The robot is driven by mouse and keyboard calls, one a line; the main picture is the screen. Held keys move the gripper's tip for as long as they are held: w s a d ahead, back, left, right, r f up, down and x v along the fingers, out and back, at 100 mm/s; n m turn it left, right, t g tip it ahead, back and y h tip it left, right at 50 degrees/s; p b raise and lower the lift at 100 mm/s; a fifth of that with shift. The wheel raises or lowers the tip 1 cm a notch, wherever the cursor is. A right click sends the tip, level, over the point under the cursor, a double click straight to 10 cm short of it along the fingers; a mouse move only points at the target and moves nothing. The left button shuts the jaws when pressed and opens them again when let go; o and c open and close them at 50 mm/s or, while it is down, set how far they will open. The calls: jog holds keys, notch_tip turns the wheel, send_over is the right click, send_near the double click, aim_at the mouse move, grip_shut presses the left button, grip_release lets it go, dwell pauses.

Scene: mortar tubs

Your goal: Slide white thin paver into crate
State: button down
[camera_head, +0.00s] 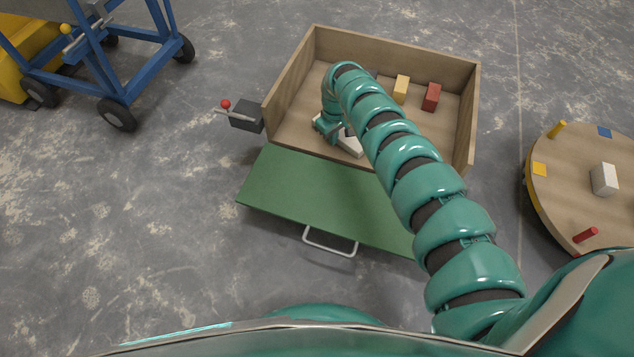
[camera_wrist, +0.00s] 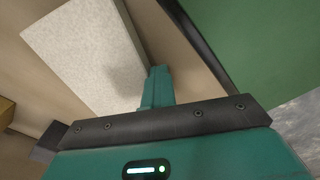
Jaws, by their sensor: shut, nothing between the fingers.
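The crate (camera_head: 300,85) is an open wooden box with its green front flap (camera_head: 315,195) lowered toward me. The white thin paver (camera_head: 350,147) lies flat on the crate floor, near the flap edge, partly hidden by my arm. In the wrist view the paver (camera_wrist: 85,50) is a pale speckled slab on the wooden floor. My gripper (camera_head: 333,136) is inside the crate, shut and empty. In the wrist view its fingertips (camera_wrist: 158,72) are right beside the paver's edge; I cannot tell whether they touch it.
A yellow block (camera_head: 401,89) and a red block (camera_head: 431,97) stand toward the back of the crate. A dark lever box (camera_head: 246,117) sits at its left. A round wooden table (camera_head: 570,190) is at right, a blue cart (camera_head: 115,75) at upper left. Floor between is clear.

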jog(key=shift+w+d+f+b, duration=0.1)
jog(key=shift+w+d+b, duration=0.15)
jog(key=shift+w+b, duration=1.05)
jog(key=shift+s+b, duration=0.35)
jog(key=shift+b, duration=0.45)
jog(key=shift+d+r, duration=0.1)
jog(key=shift+r, duration=0.1)
